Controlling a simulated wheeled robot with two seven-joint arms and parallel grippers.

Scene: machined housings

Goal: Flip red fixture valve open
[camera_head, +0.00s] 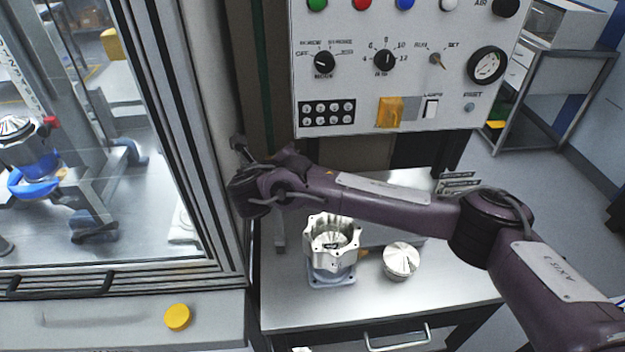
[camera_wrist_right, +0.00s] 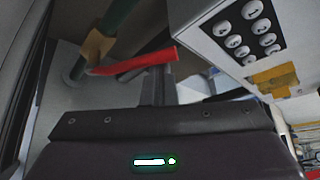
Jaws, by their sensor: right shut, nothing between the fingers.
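The red valve lever (camera_wrist_right: 135,62) shows in the right wrist view, running from a brass-coloured valve body (camera_wrist_right: 97,45) on a green pipe (camera_wrist_right: 118,18) toward the right. The lever lies across the pipe rather than along it. My right gripper (camera_wrist_right: 158,78) is shut and empty, its fingertips just below the free end of the lever in the picture. I cannot tell whether they touch it. In the head view the right gripper (camera_head: 238,144) reaches into the gap between the glass enclosure and the control panel. The valve is not visible there. My left gripper is not in view.
The control panel (camera_head: 395,100) hangs right of the gap; its corner with buttons (camera_wrist_right: 245,30) is close in the wrist view. The enclosure frame (camera_head: 190,130) stands left. Below my arm, a metal bench (camera_head: 450,285) holds a machined housing (camera_head: 330,240) and a round metal part (camera_head: 401,261).

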